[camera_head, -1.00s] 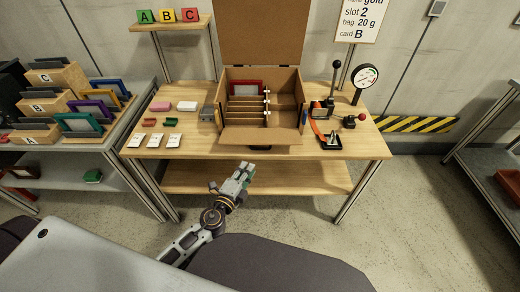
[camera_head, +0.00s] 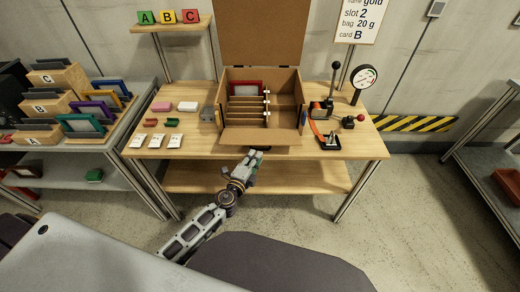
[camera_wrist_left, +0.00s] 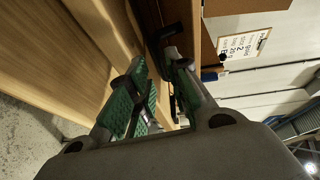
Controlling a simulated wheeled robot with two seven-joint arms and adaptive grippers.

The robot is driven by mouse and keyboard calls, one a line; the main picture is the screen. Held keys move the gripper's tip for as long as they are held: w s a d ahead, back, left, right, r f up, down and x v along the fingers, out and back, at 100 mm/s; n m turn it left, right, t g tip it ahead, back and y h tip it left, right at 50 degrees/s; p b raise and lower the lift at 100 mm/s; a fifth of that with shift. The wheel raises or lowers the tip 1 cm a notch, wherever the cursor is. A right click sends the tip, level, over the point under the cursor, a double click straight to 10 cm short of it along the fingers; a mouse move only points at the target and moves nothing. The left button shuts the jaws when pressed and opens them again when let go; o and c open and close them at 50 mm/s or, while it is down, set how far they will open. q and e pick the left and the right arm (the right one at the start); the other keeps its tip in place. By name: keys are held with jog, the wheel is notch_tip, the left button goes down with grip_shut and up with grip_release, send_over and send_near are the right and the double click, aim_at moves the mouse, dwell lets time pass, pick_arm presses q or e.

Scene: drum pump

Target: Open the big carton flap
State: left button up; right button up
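The cardboard carton (camera_head: 286,113) stands on the wooden table with its top open. Its big back flap (camera_head: 262,35) stands upright behind it. The front flap (camera_head: 260,137) is folded outward over the table's front part. Inside are several dividers and a red frame (camera_head: 246,88). My left gripper (camera_head: 254,154) is just in front of and below the front flap's edge, near the table's front edge; contact cannot be told. In the left wrist view its green-padded fingers (camera_wrist_left: 160,85) are apart, with nothing clearly between them. My right gripper is out of view.
A lower shelf (camera_head: 280,177) runs beneath the tabletop.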

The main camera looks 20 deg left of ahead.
aim_at(261, 141)
pick_arm(q)
jog(key=w, duration=0.5)
jog(key=shift+w+d+f, duration=0.2)
jog(key=shift+d, duration=0.15)
jog(key=shift+w, duration=0.1)
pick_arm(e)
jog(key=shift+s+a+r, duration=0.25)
pick_arm(q)
grip_shut()
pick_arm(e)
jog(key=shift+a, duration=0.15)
